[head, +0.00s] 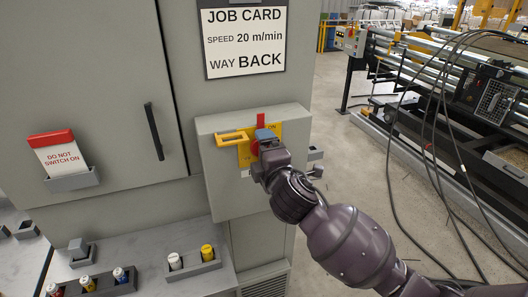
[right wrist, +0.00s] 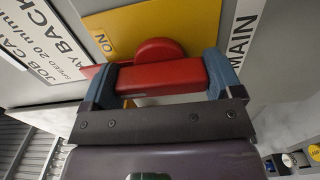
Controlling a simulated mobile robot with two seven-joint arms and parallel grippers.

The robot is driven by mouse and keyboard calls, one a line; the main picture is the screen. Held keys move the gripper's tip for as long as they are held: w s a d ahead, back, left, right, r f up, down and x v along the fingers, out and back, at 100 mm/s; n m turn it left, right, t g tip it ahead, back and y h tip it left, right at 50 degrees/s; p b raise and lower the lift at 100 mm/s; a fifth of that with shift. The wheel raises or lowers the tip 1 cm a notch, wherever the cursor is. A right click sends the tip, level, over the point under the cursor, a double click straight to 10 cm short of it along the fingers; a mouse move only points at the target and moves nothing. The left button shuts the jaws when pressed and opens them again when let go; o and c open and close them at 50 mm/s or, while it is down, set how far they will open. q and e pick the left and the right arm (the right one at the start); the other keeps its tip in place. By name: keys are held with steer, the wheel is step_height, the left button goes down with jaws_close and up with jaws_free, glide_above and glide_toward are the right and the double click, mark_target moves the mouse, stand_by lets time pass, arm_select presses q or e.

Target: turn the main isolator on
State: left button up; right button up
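The main isolator is a grey box (head: 222,185) on the cabinet's right side, with a yellow plate (head: 245,155) marked ON. Its red handle (right wrist: 160,78) lies between the blue fingertips of my right gripper (right wrist: 163,80) in the right wrist view, and both fingers appear to touch it. In the head view my right gripper (head: 268,140) covers most of the handle and part of the plate. A red piece (head: 261,120) shows just above the fingers. I cannot tell exactly which mark the handle points to. My left gripper is out of view.
A red-topped DO NOT SWITCH ON card (head: 60,155) stands in a holder on the cabinet door. A job card (head: 245,40) hangs above the box. Small coloured items (head: 207,253) sit in trays on the ledge below. Cables (head: 440,130) hang by the machine at right.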

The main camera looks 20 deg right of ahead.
steer(key=shift+o, duration=1.2)
steer(key=s+b, duration=0.1)
steer(key=s, duration=1)
steer(key=shift+d, duration=0.15)
steer(key=s+d+f+m+g+y, duration=0.1)
steer(key=d+f+m, duration=0.1)
steer(key=f+m, duration=0.55)
steer(key=d+f+m+g+y, duration=0.15)
steer(key=f+m, duration=0.35)
steer(key=f, duration=0.5)
steer(key=s+d+f+m+g+h, duration=0.1)
steer(key=s+d+f+m+g, duration=0.1)
steer(key=s+f, duration=0.5)
steer(key=s+d+f+m+g+h, duration=0.1)
steer(key=s+d+f+m+h, duration=0.1)
steer(key=s+d+f, duration=0.3)
steer(key=s+f+m, duration=0.1)
steer(key=s+f, duration=0.2)
steer(key=shift+g, duration=0.35)
